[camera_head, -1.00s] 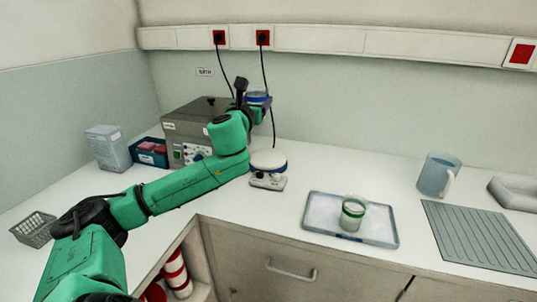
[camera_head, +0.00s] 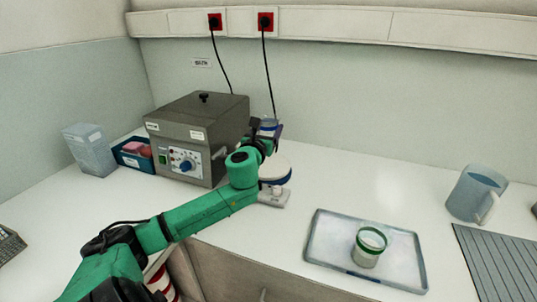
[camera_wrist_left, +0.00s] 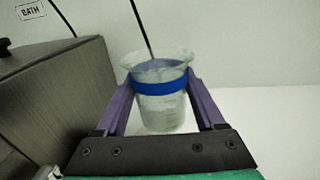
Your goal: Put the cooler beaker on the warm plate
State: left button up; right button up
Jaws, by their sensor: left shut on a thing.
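My left gripper (camera_head: 268,130) is shut on a clear beaker with a blue band (camera_head: 268,122). The wrist view shows the blue-banded beaker (camera_wrist_left: 160,100) upright between the purple fingers (camera_wrist_left: 205,103). The warm plate (camera_head: 278,172), a white round top with a blue rim on a small base, is just below the gripper in the head view. The beaker appears apart from it; my gripper and arm hide part of the plate. A second beaker with a green band (camera_head: 369,247) stands on the tray (camera_head: 322,240). My right gripper is not in view.
A grey bath unit (camera_head: 200,125) stands left of the plate, close to my arm. A blue bin (camera_head: 133,160) and a pale box (camera_head: 88,150) are further left. A jug (camera_head: 475,193) and a ridged mat (camera_head: 495,260) are at right. Clear counter lies behind the tray.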

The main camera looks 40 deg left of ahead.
pick_arm(q)
notch_tip(320, 180, down, 7)
jog(key=shift+w+f+b, duration=0.15)
jog(key=shift+f+b, duration=0.05)
jog(key=shift+b, duration=0.45)
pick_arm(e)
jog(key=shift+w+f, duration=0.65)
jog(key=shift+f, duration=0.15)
pick_arm(q)
jog(key=shift+f, duration=0.1)
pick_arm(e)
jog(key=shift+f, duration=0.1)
pick_arm(q)
jog(key=o, duration=1.5)
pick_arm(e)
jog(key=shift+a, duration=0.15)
pick_arm(q)
jog(key=shift+r, duration=0.2)
jog(key=shift+s+d+f, duration=0.1)
jog(key=shift+s+f, duration=0.05)
jog(key=shift+s, duration=0.1)
jog(key=p+v, duration=0.3)
jog(key=v, duration=0.7)
jog(key=shift+s+d, duration=0.1)
jog(key=shift+s, duration=0.3)
jog(key=shift+s+d, duration=0.2)
jog(key=shift+s, duration=0.2)
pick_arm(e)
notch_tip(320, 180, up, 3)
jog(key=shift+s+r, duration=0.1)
